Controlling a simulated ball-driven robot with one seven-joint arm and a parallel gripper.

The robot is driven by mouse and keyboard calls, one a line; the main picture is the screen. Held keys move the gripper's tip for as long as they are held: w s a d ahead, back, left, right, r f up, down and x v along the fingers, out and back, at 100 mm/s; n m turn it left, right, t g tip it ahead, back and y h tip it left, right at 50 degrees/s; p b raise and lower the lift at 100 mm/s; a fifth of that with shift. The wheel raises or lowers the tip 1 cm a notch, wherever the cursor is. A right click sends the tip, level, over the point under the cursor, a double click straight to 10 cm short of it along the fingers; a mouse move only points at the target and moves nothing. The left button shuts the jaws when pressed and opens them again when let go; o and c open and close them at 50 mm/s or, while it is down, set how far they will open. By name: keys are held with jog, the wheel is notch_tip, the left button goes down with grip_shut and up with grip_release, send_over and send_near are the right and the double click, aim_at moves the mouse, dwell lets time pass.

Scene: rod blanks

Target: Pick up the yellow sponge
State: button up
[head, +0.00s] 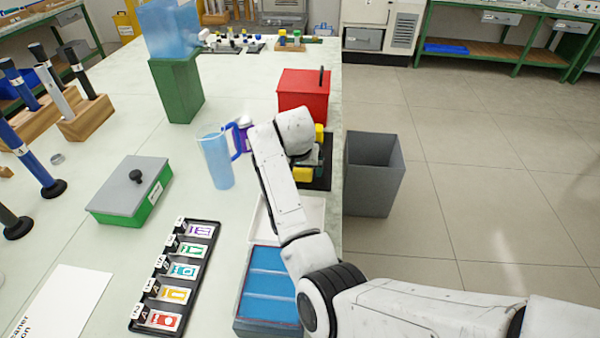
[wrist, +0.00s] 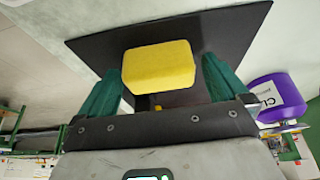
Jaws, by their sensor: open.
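The yellow sponge (wrist: 158,66) is a rounded block on a black mat (wrist: 228,32) in the wrist view. My gripper (wrist: 160,72) is open, with its green fingers on either side of the sponge and a gap visible on both sides. In the head view the sponge (head: 303,174) shows at the near part of the black mat (head: 326,160), close to the bench's right edge. My arm and wrist hide part of the mat there, and the fingers cannot be made out.
A purple container (wrist: 280,97) stands close to the right finger in the wrist view. In the head view, a blue pitcher (head: 216,160) stands left of my arm, a red box (head: 303,92) behind it. A grey bin (head: 373,178) stands beyond the bench edge.

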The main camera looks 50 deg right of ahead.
jog(key=c, duration=1)
jog(key=shift+o, duration=0.2)
jog(key=shift+r, duration=0.1)
jog(key=shift+r+p, duration=0.7)
jog(key=shift+p, duration=0.15)
notch_tip(320, 180, up, 2)
jog(key=shift+r+p, duration=0.1)
jog(key=shift+p, duration=1.1)
jog(key=s+a+r+p, duration=0.2)
jog(key=s+r+p, duration=0.7)
jog(key=s+p, duration=0.4)
jog(key=shift+s+a+r, duration=0.15)
jog(key=shift+s, duration=0.25)
